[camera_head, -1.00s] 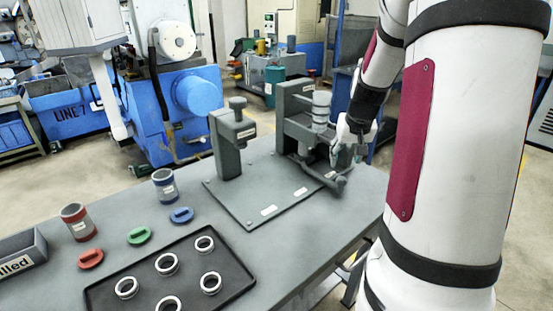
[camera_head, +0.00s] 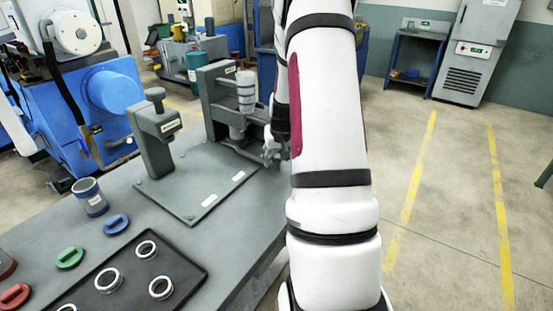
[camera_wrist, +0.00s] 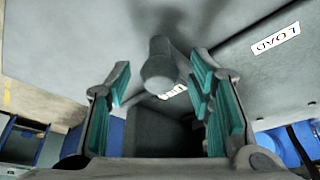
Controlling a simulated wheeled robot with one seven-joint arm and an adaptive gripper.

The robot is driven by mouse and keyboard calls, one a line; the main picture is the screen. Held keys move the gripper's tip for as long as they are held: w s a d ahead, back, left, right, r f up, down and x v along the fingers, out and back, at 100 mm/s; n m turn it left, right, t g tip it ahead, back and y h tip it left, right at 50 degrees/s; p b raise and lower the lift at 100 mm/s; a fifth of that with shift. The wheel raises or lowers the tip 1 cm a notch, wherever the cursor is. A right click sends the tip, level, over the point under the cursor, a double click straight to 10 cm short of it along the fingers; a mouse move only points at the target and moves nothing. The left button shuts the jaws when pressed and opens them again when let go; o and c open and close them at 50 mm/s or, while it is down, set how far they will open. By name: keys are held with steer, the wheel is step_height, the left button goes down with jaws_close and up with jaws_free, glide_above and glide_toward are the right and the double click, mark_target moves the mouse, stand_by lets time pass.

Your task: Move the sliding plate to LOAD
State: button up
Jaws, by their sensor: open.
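The grey fixture has a flat base plate (camera_head: 200,185) with white labels, a short post (camera_head: 155,130) on the left and a grinder stand with a light cylinder (camera_head: 246,92) at its far right end. My gripper (camera_head: 270,152) is low beside that stand, partly hidden by my arm. In the wrist view my gripper (camera_wrist: 163,100) is open, with teal pads on both sides. A grey round-ended handle (camera_wrist: 160,68) shows between and beyond the fingertips, with no clear contact. The LOAD label (camera_wrist: 275,40) lies at upper right. The sliding plate itself cannot be told apart clearly.
A dark tray (camera_head: 185,278) with several metal rings is at the table's front. Open floor is at right.

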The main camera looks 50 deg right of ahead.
steer(key=shift+w+d+f, duration=0.1)
steer(key=shift+d+f, duration=0.05)
steer(key=shift+f, duration=0.35)
jaws_close()
